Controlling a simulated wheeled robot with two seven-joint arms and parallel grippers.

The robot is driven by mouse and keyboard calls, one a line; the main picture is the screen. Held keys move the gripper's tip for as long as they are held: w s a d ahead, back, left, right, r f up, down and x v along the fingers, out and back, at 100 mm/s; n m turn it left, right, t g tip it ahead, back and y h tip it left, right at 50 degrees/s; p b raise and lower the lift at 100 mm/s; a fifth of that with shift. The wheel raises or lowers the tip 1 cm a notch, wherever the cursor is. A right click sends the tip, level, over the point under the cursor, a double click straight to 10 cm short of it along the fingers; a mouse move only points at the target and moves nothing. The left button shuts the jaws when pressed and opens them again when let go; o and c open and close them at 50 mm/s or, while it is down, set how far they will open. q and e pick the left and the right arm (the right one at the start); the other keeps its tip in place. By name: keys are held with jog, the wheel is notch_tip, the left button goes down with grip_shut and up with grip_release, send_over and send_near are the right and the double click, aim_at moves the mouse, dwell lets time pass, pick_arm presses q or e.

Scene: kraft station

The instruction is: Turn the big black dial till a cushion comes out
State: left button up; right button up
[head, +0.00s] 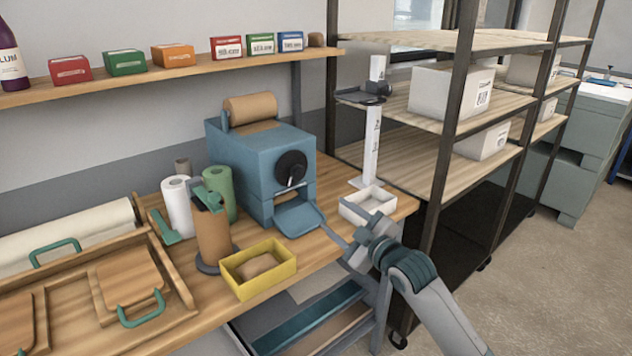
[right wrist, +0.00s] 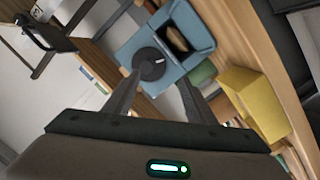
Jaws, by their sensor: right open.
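The big black dial (head: 291,168) is on the front of the blue machine (head: 235,160), with a pale mark near its lower edge. My right gripper (head: 346,248) is open and empty, low and to the right of the machine, apart from the dial. The machine's blue outlet tray (head: 300,214) sticks out below the dial. In the wrist view a brown shape (right wrist: 176,38) shows inside the outlet; I cannot tell what it is. My left gripper is not in view.
A yellow bin (head: 268,290) with a brown piece in it stands in front of the machine. A small white tray (head: 368,204) and a white post stand right of it. Rolls and a brown dispenser (head: 212,238) stand left. A shelf rack (head: 445,120) is at right.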

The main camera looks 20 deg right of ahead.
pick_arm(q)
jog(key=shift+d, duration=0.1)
pick_arm(e)
jog(key=r, duration=0.3)
jog(key=shift+d+r+n+t, duration=0.25)
jog(key=shift+n+t, duration=0.05)
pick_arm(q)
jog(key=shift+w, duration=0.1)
pick_arm(e)
jog(key=p, duration=0.3)
send_near(300, 174)
jog(key=d+x, duration=0.1)
jog(key=x, duration=0.6)
jog(key=shift+w+a+p, duration=0.1)
jog(key=shift+a+p, duration=0.25)
jog(key=shift+a, duration=0.1)
jog(key=shift+w+a, duration=0.15)
jog(key=shift+w, duration=0.55)
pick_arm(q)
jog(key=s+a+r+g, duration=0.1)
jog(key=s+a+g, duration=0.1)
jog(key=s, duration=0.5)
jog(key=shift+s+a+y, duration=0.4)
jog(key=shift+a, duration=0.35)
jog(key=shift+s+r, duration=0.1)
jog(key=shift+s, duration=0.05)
pick_arm(e)
jog(key=shift+c, duration=0.4)
